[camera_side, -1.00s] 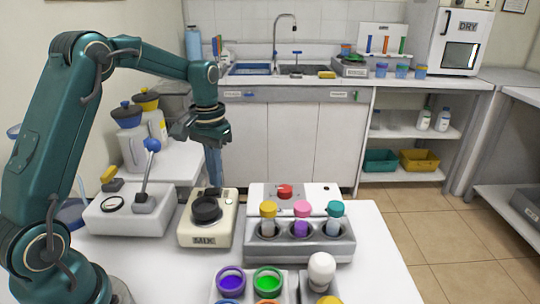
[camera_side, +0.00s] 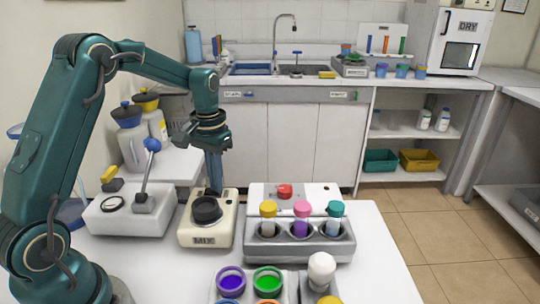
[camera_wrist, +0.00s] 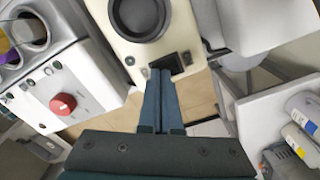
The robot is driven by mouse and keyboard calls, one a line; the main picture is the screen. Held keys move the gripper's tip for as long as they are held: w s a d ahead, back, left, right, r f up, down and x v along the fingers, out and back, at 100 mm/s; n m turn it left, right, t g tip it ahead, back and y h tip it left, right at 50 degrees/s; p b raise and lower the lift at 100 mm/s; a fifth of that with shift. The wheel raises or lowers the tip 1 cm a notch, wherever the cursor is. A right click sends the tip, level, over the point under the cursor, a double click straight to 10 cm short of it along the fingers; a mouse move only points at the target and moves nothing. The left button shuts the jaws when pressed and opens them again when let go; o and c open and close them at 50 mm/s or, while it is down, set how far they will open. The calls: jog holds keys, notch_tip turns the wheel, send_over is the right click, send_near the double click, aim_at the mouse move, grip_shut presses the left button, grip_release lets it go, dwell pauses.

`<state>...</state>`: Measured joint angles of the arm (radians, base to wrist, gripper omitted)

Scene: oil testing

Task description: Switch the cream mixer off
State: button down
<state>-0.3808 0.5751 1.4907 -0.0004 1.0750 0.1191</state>
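The cream mixer (camera_side: 225,228) stands on the white table with a dark round cup seat on top. In the wrist view the mixer (camera_wrist: 183,44) fills the top middle, with a black rocker switch (camera_wrist: 168,62) near its edge and a small round knob beside it. My gripper (camera_side: 214,187) points down at the back edge of the mixer, by the switch. In the wrist view my gripper (camera_wrist: 164,73) has its two blue fingers together and empty, their tips right by the switch. I cannot tell whether they touch it. The switch's position is unclear.
A white device with a lever (camera_side: 130,213) stands close left of the mixer. A grey rack (camera_side: 310,247) with capped tubes and a box with a red knob (camera_side: 285,191) stand to the right. Colour pots (camera_side: 268,281) are in front. Air above the mixer is free.

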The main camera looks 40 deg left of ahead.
jog(key=shift+r, duration=3.5)
jog(key=s+d+r+m+t, duration=0.2)
jog(key=s+d+r+t, duration=0.1)
jog(key=s+d+r, duration=0.4)
jog(key=s+d+f+m+t, duration=0.1)
jog(key=s+d+f+t, duration=0.1)
jog(key=s+d+f, duration=0.3)
jog(key=s, duration=0.3)
jog(key=shift+s+d+t, duration=0.15)
jog(key=shift+s+t, duration=0.15)
jog(key=shift+s, duration=0.1)
